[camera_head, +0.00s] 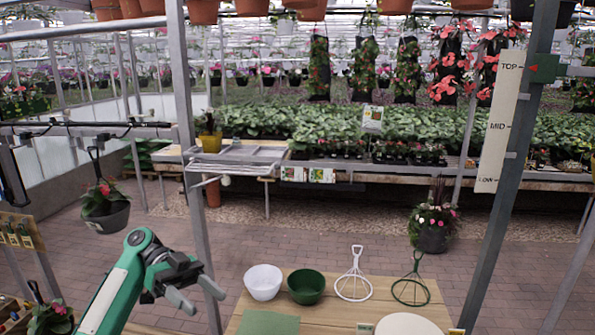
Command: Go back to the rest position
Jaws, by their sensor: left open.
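My left gripper (206,301) is at the lower left, on a green and white arm. Its two fingers are apart and nothing shows between them. It is left of the wooden table (357,291), with open space around it, and touches none of the items on the table. My right gripper does not show in the head view.
The table holds a white bowl (263,282), a green bowl (306,286), a white wire hanger (353,287), a green wire hanger (411,290), a green mat (268,323) and a white disc (408,325). A metal post (190,130) rises beside my left gripper. A potted plant (105,209) hangs at left.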

